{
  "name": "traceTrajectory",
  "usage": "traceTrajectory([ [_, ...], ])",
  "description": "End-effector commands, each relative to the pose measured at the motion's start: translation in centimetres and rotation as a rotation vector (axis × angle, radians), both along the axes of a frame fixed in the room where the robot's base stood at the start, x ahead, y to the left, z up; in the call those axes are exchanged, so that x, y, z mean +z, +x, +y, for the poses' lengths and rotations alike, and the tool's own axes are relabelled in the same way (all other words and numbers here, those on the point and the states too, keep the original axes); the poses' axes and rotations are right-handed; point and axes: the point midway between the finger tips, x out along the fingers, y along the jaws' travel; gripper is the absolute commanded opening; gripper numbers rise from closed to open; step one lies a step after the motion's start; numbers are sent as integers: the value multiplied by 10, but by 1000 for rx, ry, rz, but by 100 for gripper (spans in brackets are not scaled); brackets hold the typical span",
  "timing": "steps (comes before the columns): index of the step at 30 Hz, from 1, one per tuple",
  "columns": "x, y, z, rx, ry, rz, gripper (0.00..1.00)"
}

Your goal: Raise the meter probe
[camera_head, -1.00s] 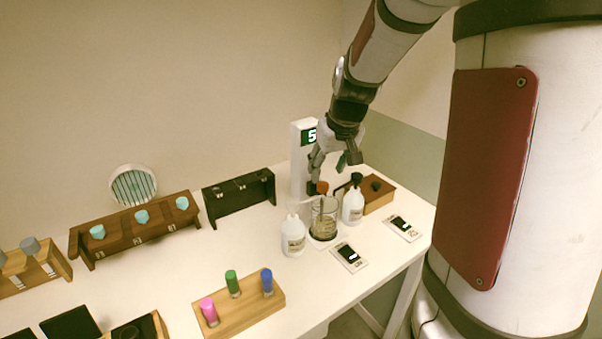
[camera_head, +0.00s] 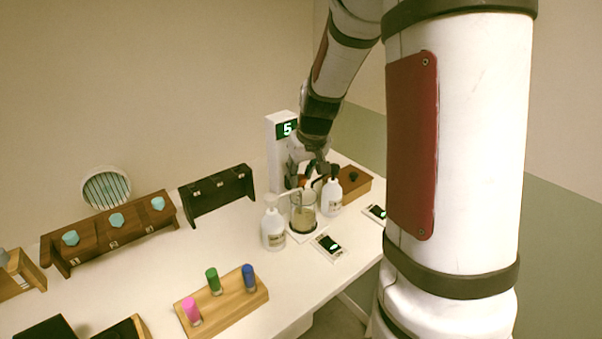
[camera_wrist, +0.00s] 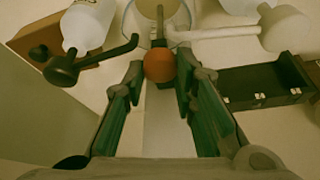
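The meter probe shows in the wrist view as an orange ball (camera_wrist: 159,65) on a thin stem reaching into a glass beaker. In the head view its orange top (camera_head: 303,181) is partly hidden by my gripper (camera_head: 310,174). In the wrist view my gripper (camera_wrist: 160,78) is open, with one green-padded finger on each side of the ball. The ball sits between the fingertips, with narrow gaps seeming to remain. The beaker (camera_head: 303,216) holds tan liquid. The white meter tower (camera_head: 277,155) behind it reads 5.
White pump bottles stand left (camera_head: 273,232) and right (camera_head: 331,195) of the beaker, their spouts close to the probe. A dark rack (camera_head: 217,193) stands behind. Small display scales (camera_head: 328,247) lie in front. A wooden holder (camera_head: 237,305) carries colored vials.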

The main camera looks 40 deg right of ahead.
Motion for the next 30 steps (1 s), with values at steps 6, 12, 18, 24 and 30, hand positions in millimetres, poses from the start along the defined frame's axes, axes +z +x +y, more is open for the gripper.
traceTrajectory([
  [6, 7, 0, 0, 0, 0, -2, 0],
  [12, 50, -2, 0, 4, -3, -6, 0],
  [18, 95, -1, 0, 3, -2, -6, 0],
  [24, 111, 0, 0, 1, -1, -4, 0],
  [30, 112, 1, 0, 1, -3, -6, 0],
])
